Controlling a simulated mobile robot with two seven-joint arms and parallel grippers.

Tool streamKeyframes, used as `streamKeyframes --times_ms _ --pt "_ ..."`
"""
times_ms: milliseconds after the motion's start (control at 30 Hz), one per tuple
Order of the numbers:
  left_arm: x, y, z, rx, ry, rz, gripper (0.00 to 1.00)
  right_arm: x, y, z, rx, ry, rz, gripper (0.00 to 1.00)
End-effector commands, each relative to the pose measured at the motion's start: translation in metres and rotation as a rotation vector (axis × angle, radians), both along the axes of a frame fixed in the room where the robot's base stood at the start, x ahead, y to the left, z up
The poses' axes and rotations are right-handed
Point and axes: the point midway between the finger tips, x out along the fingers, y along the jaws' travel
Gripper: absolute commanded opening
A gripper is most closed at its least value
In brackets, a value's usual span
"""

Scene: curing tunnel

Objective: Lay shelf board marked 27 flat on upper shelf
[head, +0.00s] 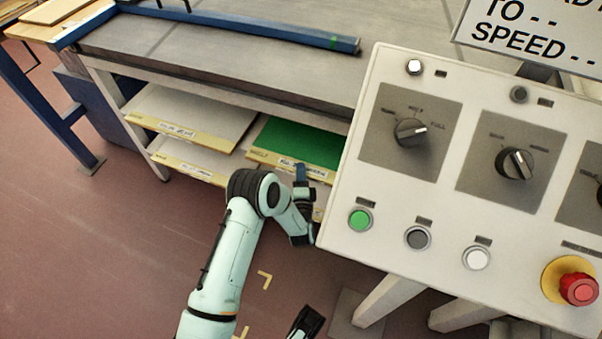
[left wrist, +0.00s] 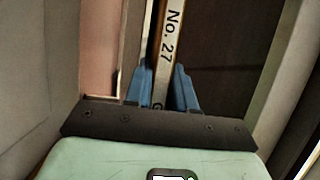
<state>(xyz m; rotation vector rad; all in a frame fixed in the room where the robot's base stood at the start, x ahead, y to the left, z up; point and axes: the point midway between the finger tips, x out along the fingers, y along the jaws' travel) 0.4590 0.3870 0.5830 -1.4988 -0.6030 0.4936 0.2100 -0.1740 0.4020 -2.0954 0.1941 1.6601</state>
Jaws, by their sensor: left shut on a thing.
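My left gripper (head: 301,172) is at the front edge of the shelf rack under the grey table. In the left wrist view its blue fingers (left wrist: 164,85) are shut on the narrow pale edge of the board marked No. 27 (left wrist: 168,45). In the head view a green-topped board (head: 290,138) with a yellowish, labelled front edge lies at these fingers, in the right part of the upper shelf; it appears to be the held board. Its right end is hidden behind the control panel. I cannot tell whether it rests fully on the shelf.
A white board (head: 200,112) lies left of the green one, with a lower shelf (head: 185,160) beneath. The control panel (head: 400,190) stands close on the right, with knobs, buttons and a red stop button (head: 578,288). Floor at lower left is clear. A dark part, apparently my right gripper (head: 305,322), shows at the bottom.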

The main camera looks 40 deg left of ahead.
Motion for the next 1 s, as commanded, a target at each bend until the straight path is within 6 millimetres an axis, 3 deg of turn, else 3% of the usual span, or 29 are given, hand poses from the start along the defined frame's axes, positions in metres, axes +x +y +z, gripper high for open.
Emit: streamKeyframes --times_ms 467,500,533,867,1000 --pt "0.001 0.0 -0.008 0.003 -0.009 0.001 0.0 -0.002 -0.004 -0.01 -0.006 0.01 -0.007 0.63" --pt "0.0 0.0 -0.011 -0.001 0.001 0.0 0.37 -0.001 -0.004 -0.01 -0.006 0.01 -0.007 0.63" --pt "0.0 0.0 -0.011 -0.001 0.001 0.0 0.47 -0.002 -0.004 -0.01 -0.006 0.009 -0.007 0.63" --pt "0.0 0.0 -0.009 0.0 0.001 0.001 0.5 -0.001 -0.004 -0.009 -0.006 0.009 -0.006 0.63" --pt "-0.001 0.0 0.007 -0.002 -0.001 0.001 0.5 0.0 0.001 0.006 0.001 -0.002 0.001 0.63"
